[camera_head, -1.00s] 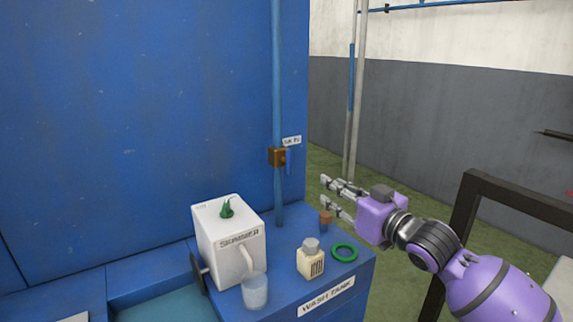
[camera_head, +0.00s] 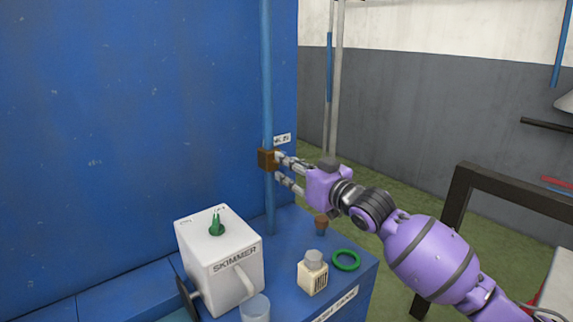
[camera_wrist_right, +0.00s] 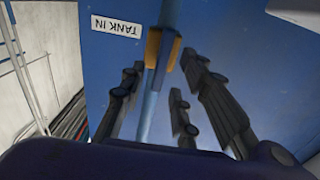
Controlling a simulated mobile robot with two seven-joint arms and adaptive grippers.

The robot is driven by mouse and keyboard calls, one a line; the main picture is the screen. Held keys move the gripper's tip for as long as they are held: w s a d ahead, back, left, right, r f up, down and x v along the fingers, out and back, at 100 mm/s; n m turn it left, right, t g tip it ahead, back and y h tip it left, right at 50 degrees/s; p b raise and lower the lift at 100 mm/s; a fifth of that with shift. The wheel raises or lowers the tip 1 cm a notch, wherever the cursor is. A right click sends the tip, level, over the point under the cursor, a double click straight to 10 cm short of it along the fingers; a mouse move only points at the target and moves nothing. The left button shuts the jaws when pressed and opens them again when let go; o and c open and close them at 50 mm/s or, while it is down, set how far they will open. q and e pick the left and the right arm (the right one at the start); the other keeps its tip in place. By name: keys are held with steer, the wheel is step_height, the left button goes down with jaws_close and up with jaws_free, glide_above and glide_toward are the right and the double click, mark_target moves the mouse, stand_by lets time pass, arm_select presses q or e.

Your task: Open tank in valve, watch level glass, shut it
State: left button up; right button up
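The tank in valve has a brown body (camera_head: 267,158) on a vertical blue pipe (camera_head: 267,95) against the blue wall. Its small white label (camera_head: 282,139) reads TANK IN in the right wrist view (camera_wrist_right: 117,27), upside down. My right gripper (camera_head: 281,168) is open, its fingers apart and pointing left at the valve. In the right wrist view the valve (camera_wrist_right: 162,50) lies ahead between the fingers; contact cannot be told. The valve's blue handle is hidden by the fingers in the head view. I cannot make out a level glass. My left gripper is not in view.
Below stands the blue wash tank with a white skimmer box (camera_head: 220,262), a clear cup (camera_head: 255,308), a small bottle (camera_head: 313,272), a green ring (camera_head: 346,260) and a brown-topped piece (camera_head: 321,224). A dark frame (camera_head: 455,215) stands at the right.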

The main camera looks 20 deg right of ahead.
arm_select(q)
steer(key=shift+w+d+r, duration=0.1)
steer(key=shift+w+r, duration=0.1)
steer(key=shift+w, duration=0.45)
arm_select(e)
steer(key=shift+x, duration=0.85)
jaws_close()
steer(key=n+p, duration=0.4)
steer(key=n, duration=0.1)
steer(key=shift+s+a, duration=0.1)
steer(key=shift+a, duration=0.2)
jaws_free()
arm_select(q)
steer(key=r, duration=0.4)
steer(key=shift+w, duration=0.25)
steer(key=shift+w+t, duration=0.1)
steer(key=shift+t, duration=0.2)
